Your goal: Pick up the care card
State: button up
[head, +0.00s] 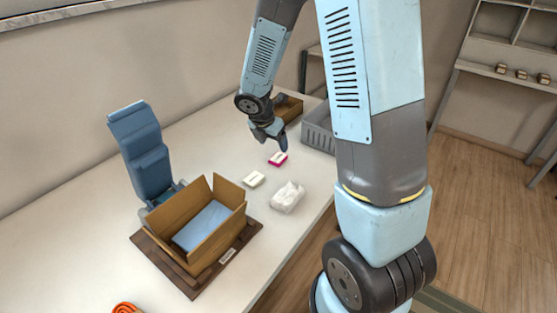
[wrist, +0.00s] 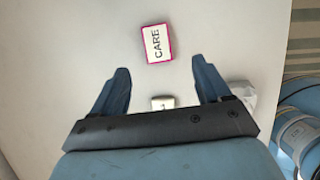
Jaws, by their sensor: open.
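The care card (wrist: 157,44) is a small white block with a pink edge and the word CARE on top. It lies flat on the white table, ahead of my fingertips in the wrist view. In the head view the care card (head: 278,159) lies just below my gripper (head: 279,143). My gripper (wrist: 160,78) is open and empty, its two blue fingers spread wide, with the card beyond their tips and not between them. A second small white block (wrist: 162,103) shows between the fingers, partly hidden by the gripper's bar; it also shows in the head view (head: 253,179).
A white crumpled bundle (head: 288,197) lies near the table's front edge. An open cardboard box (head: 240,193) stands on a brown board (head: 160,257). A grey crate (head: 319,133) and a brown box (head: 290,108) stand at the far end. Table around the card is clear.

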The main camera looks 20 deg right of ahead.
aim_at(278, 157)
jog(key=shift+a+x, duration=0.15)
jog(key=shift+x, duration=2.05)
jog(key=shift+a+x, duration=0.15)
jog(key=shift+x, duration=2)
jog(key=shift+w, duration=0.1)
jog(key=c, duration=1.1)
jog(key=shift+r, duration=0.3)
notch_tip(278, 157, up, 2)
jog(key=shift+r, duration=0.1)
jog(key=s+a+r, duration=0.1)
jog(key=s+r, duration=0.2)
jog(key=s, duration=0.1)
jog(key=s+a+r, duration=0.2)
jog(key=s+r, duration=0.1)
jog(key=s, duration=0.1)
jog(key=s+a+r, duration=0.2)
jog(key=s+r, duration=0.2)
jog(key=s, duration=0.1)
jog(key=shift+a, duration=0.15)
